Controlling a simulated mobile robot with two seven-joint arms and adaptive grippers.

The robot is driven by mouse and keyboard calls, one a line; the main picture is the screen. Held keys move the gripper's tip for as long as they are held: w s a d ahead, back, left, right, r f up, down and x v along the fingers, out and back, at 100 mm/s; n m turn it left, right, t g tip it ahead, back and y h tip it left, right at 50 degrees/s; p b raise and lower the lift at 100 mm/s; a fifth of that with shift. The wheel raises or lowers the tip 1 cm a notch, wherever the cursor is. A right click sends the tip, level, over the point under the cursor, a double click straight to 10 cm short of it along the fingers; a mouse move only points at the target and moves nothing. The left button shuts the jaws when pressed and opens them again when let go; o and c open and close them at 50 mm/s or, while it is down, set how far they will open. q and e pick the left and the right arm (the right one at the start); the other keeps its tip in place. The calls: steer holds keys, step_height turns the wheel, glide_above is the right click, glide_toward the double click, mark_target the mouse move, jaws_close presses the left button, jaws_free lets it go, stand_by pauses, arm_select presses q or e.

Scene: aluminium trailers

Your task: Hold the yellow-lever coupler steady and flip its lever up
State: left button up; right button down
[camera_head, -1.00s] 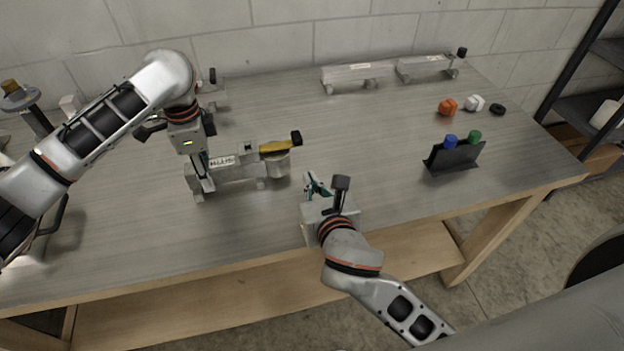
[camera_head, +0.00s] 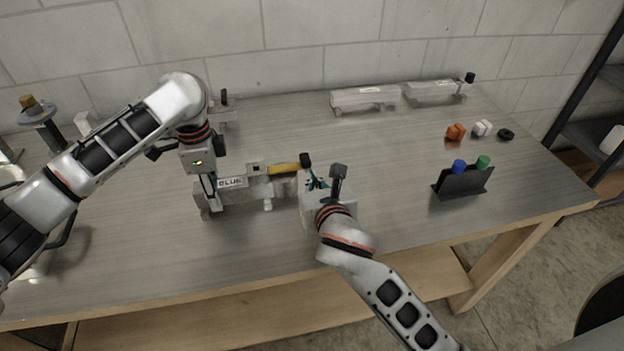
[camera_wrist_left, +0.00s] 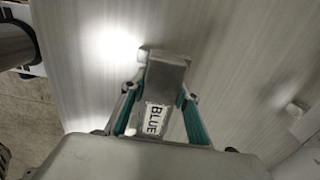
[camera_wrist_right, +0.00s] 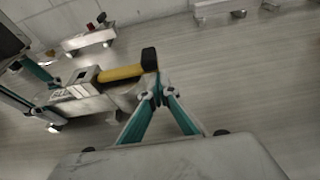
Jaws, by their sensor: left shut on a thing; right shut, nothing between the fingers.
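The coupler with the yellow lever (camera_head: 284,168) is an aluminium trailer piece with a "BLUE" label (camera_head: 232,182), standing on the table. Its lever lies nearly level along the top, with a black tip (camera_head: 305,159) at the right end. My left gripper (camera_head: 209,194) is shut on the coupler's left end; the left wrist view shows the metal bar (camera_wrist_left: 166,72) between its fingers. My right gripper (camera_head: 317,181) is shut and empty. In the right wrist view its fingertips (camera_wrist_right: 158,92) are just beside and below the black tip (camera_wrist_right: 149,58); whether they touch is unclear.
Two other aluminium pieces (camera_head: 365,98) stand at the back, and another (camera_head: 222,117) behind my left gripper. A black holder (camera_head: 462,182) with blue and green caps stands at right, near orange, white and black small parts (camera_head: 456,131). The table's middle is clear.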

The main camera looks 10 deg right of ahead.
mark_target(311, 165)
steer(key=shift+r+n, duration=0.3)
steer(key=shift+r, duration=0.15)
steer(key=shift+r+n+h, duration=0.8)
steer(key=shift+r+n, duration=0.2)
steer(key=shift+r, duration=0.1)
steer(key=r+n, duration=0.1)
steer(key=a+r+n+h, duration=0.1)
steer(key=shift+r+t, duration=0.3)
steer(key=shift+n+h, duration=0.3)
steer(key=shift+a+r, duration=1.95)
steer(key=shift+a, duration=0.2)
arm_select(q)
steer(key=shift+d, duration=0.1)
arm_select(e)
steer(key=shift+a, duration=0.1)
